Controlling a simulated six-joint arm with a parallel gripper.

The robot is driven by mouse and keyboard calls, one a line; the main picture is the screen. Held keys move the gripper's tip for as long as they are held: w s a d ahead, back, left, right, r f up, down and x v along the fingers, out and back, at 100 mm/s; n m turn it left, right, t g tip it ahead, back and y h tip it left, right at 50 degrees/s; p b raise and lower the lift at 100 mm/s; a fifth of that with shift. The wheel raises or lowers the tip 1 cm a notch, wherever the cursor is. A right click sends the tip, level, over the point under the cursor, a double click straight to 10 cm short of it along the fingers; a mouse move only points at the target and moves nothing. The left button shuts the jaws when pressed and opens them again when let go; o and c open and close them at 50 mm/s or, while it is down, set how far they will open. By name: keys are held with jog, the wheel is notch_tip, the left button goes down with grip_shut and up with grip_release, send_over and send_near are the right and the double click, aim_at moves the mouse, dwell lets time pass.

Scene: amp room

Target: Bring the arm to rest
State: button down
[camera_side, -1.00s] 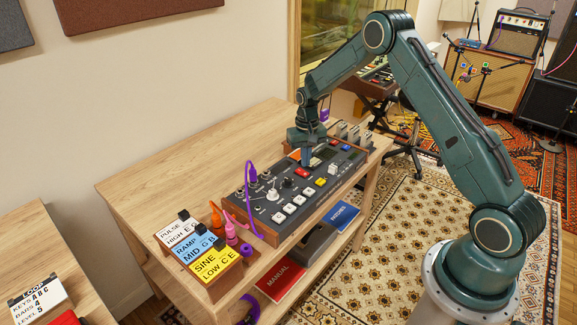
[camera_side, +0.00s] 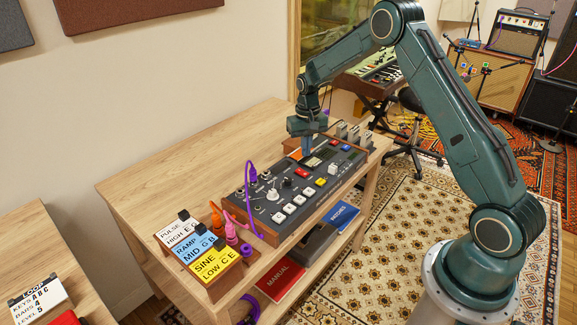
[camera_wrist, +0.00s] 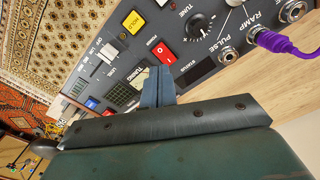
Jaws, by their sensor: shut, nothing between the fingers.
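My gripper (camera_side: 307,145) is shut and empty, pointing down above the back right part of the synth panel (camera_side: 262,200). In the wrist view its blue fingertips (camera_wrist: 158,78) are together, in front of the panel near the red switch (camera_wrist: 162,52) and the small tuning display (camera_wrist: 122,95). I cannot tell the exact gap between the fingertips and the panel. My arm reaches in from the right over the bench.
The wooden bench (camera_side: 160,180) has free room behind the synth. A purple cable (camera_side: 251,190) arches up at the synth's left end. Label cards (camera_side: 210,263) stand at the front left. Manuals (camera_side: 281,279) lie on the shelf below.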

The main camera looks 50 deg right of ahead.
jog(key=shift+r, duration=0.1)
jog(key=s+a+r+n+t, duration=0.1)
jog(key=s+a+r, duration=0.4)
jog(key=r, duration=0.5)
jog(key=s+a+r+n+t, duration=0.1)
jog(key=s+a+r+n, duration=0.1)
jog(key=s+a+r, duration=0.6)
jog(key=s+a+r+n+t, duration=0.1)
jog(key=s+a+r, duration=0.1)
jog(key=s, duration=0.8)
jog(key=s+a+r+n+t, duration=0.2)
jog(key=s+r, duration=0.2)
jog(key=s, duration=0.6)
jog(key=shift+r+t, duration=0.25)
jog(key=shift+t, duration=0.05)
